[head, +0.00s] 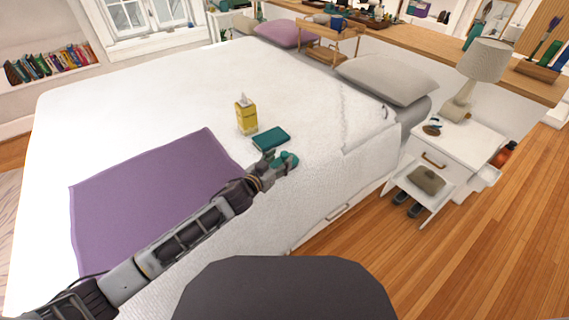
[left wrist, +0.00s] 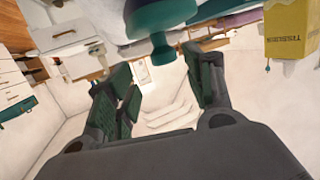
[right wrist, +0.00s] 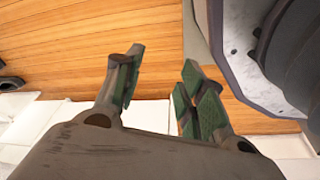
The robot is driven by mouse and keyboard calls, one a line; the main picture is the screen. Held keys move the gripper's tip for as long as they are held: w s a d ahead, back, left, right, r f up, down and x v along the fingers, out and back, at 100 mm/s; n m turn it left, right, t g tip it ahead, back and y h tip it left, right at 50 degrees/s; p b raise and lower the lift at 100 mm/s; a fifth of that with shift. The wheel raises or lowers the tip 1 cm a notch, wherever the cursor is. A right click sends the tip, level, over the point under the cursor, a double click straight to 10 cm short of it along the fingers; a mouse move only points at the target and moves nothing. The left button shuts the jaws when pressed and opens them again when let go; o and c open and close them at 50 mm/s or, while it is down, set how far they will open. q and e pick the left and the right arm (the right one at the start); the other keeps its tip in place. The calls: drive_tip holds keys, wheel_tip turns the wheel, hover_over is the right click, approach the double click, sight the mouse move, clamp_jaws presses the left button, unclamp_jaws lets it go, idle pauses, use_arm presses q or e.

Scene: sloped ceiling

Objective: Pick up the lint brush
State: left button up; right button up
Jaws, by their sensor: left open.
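A teal object with a rounded head, which looks like the lint brush (head: 287,161), is on the white bed right by my left gripper (head: 270,164). In the left wrist view the teal brush (left wrist: 158,18) shows at the top edge, its narrower end pointing down toward the gap between the fingers. My left gripper (left wrist: 160,75) is open, and clear space shows between its fingers. I cannot tell whether a finger touches the brush. My right gripper (right wrist: 160,75) is open and empty over the wooden floor; the head view does not show it.
A teal book (head: 271,138) lies just behind the brush, and a yellow tissue box (head: 246,117) stands beyond it. A purple blanket (head: 150,200) lies to the left on the bed. A white nightstand (head: 455,150) with a lamp (head: 480,66) stands to the right.

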sight(284, 154)
use_arm(q)
drive_tip(key=shift+a+x, duration=0.2)
drive_tip(key=shift+x, duration=0.9)
drive_tip(key=shift+w+f, duration=0.1)
drive_tip(key=shift+w, duration=0.3)
drive_tip(key=shift+b+x, duration=0.4)
drive_tip(key=shift+x, duration=0.55)
drive_tip(key=shift+w+d, duration=0.1)
drive_tip(key=shift+d, duration=0.05)
use_arm(e)
drive_tip(key=shift+w+a+r, duration=0.25)
drive_tip(key=shift+w+r, duration=0.05)
drive_tip(key=shift+r, duration=0.3)
drive_tip(key=shift+w+a+r, duration=0.2)
drive_tip(key=shift+w+r, duration=0.05)
drive_tip(key=shift+r, duration=0.35)
drive_tip(key=shift+s+f, duration=0.1)
use_arm(q)
drive_tip(key=c, duration=1.1)
